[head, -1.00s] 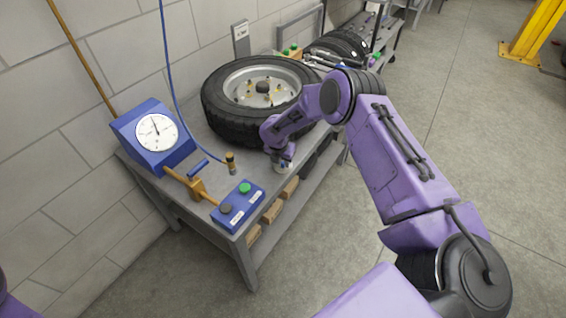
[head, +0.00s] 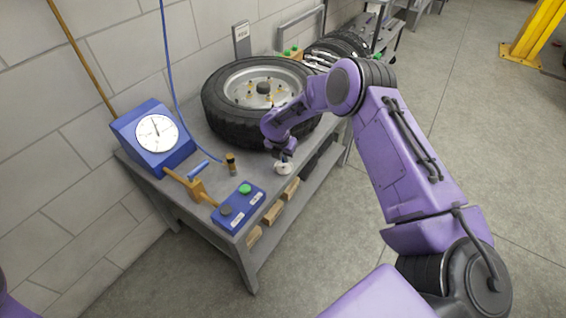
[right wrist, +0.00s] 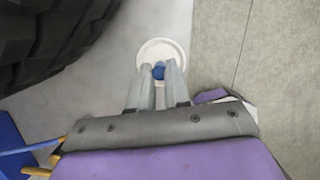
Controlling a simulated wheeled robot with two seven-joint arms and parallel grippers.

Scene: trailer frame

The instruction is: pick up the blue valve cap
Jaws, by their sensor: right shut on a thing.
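The blue valve cap (right wrist: 158,73) shows in the right wrist view as a small round blue thing between the fingertips. My right gripper (right wrist: 158,67) is shut on it, over a small round white dish (right wrist: 160,46). In the head view my right gripper (head: 284,157) points down just above the white dish (head: 283,169), near the bench's right edge. The cap cannot be made out in the head view. My left gripper is not in view.
A tyre on its wheel (head: 222,112) lies on the grey bench (head: 213,178) behind the gripper. A blue gauge box (head: 180,152), a small dark and orange cylinder (head: 231,166) and a blue button box (head: 240,215) stand left of the dish.

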